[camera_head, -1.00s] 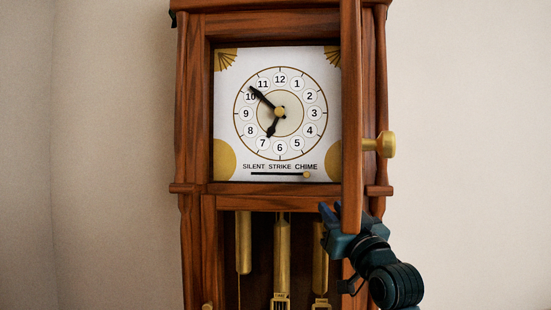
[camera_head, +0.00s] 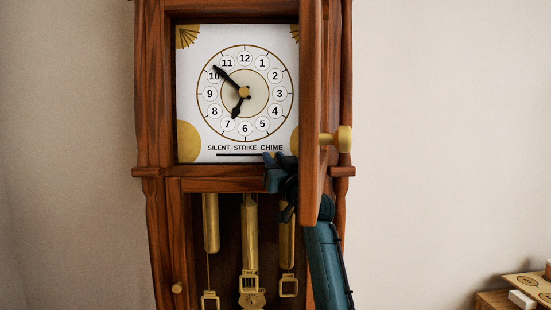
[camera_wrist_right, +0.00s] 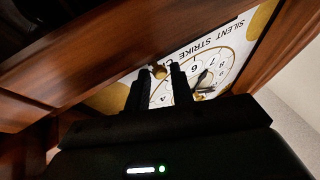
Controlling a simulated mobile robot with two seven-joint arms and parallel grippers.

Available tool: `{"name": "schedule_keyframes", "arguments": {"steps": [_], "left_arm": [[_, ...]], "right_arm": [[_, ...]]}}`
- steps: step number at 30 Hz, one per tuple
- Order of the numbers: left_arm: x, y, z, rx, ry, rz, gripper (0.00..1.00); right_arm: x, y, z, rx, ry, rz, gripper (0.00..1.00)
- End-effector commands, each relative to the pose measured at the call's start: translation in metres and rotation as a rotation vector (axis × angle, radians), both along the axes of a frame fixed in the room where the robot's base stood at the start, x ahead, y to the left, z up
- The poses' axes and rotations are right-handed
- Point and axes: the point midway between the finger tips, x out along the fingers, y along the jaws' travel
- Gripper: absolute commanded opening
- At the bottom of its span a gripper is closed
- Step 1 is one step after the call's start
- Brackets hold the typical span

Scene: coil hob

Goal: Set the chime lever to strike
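The clock's white dial plate (camera_head: 190,90) carries the words SILENT, STRIKE and CHIME above a dark slot (camera_head: 235,155). The chime lever's round brass knob (camera_wrist_right: 159,72) shows in the right wrist view; in the head view my right gripper hides it at the slot's CHIME end. My right gripper (camera_head: 271,159) is at the dial's lower right edge. In the right wrist view its fingers (camera_wrist_right: 158,78) are apart, one on each side of the knob. I cannot tell whether they touch it. My left gripper is out of view.
The dial door (camera_head: 312,100) stands open, nearly edge-on, just right of my right gripper, with a brass knob (camera_head: 338,138) on it. My right arm passes below and behind it. Brass weights (camera_head: 211,225) hang below the dial. A wooden surface (camera_head: 495,300) with small items is at lower right.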

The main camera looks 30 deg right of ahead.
Motion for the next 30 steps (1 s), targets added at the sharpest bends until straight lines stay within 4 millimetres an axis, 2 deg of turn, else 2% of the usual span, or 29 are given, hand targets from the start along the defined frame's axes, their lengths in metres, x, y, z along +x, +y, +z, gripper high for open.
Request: {"name": "schedule_keyframes", "arguments": {"steps": [8,17,27,30], "left_arm": [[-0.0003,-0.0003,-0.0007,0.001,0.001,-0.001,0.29],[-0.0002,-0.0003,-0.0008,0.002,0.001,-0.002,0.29],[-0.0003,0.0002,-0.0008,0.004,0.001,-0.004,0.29],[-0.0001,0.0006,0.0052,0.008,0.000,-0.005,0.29]], "right_arm": [[0.0009,0.0001,0.0003,0.000,-0.001,0.000,0.23],[0.0007,0.0001,0.0002,0.001,0.000,0.000,0.00],[0.0009,0.0004,0.0001,0.001,0.001,0.000,0.00],[0.0060,0.0082,0.0020,0.003,0.003,0.003,0.00]]}}
